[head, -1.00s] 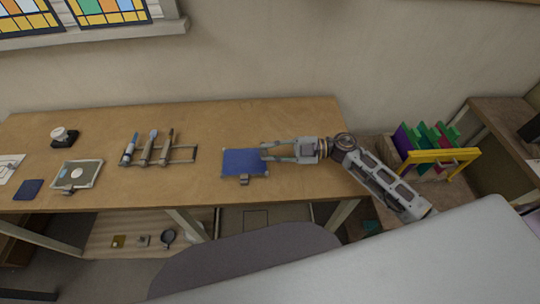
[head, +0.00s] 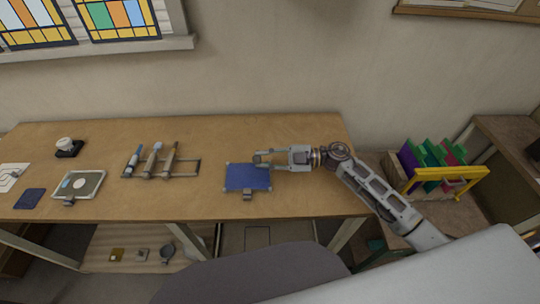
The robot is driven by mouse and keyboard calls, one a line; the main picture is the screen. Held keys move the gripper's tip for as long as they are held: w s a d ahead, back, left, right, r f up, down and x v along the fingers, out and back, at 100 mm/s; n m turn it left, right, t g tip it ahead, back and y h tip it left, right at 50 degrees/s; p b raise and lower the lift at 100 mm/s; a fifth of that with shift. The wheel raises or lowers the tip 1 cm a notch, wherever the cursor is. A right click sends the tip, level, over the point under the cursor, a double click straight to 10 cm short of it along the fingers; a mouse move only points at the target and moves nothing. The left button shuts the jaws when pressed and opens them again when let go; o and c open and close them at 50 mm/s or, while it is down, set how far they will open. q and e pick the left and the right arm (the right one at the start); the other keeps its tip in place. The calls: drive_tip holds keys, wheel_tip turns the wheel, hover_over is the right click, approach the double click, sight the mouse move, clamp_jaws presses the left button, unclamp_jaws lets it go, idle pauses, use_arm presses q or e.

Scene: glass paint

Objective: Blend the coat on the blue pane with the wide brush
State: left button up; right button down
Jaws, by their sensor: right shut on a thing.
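The blue pane (head: 240,182) lies flat in a light holder on the bench, with a small clip at its front edge. My right gripper (head: 259,160) reaches in from the right, its fingertips over the pane's back right part. It is shut on what seems to be the wide brush, which is too small and covered to make out. I cannot tell whether bristles touch the pane. My left gripper is out of view.
A framed grey-green palette (head: 90,190), a dark blue pad (head: 29,199) and a small white pot on a black base (head: 66,146) are at the left. A yellow-fronted rack of coloured sheets (head: 445,173) stands right of the bench. The bench between tool rack and pane is clear.

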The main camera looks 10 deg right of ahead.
use_arm(q)
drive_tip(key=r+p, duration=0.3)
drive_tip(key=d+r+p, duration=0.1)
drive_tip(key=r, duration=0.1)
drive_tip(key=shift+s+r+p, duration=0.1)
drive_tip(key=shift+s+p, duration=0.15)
drive_tip(key=shift+p, duration=0.15)
use_arm(e)
drive_tip(key=s+a, duration=0.2)
drive_tip(key=a, duration=0.9)
drive_tip(key=shift+f, duration=0.15)
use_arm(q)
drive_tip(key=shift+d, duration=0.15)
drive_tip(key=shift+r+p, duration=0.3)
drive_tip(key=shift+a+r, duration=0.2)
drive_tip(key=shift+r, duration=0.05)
use_arm(e)
drive_tip(key=shift+f, duration=0.5)
idle(0.9)
drive_tip(key=shift+d, duration=0.2)
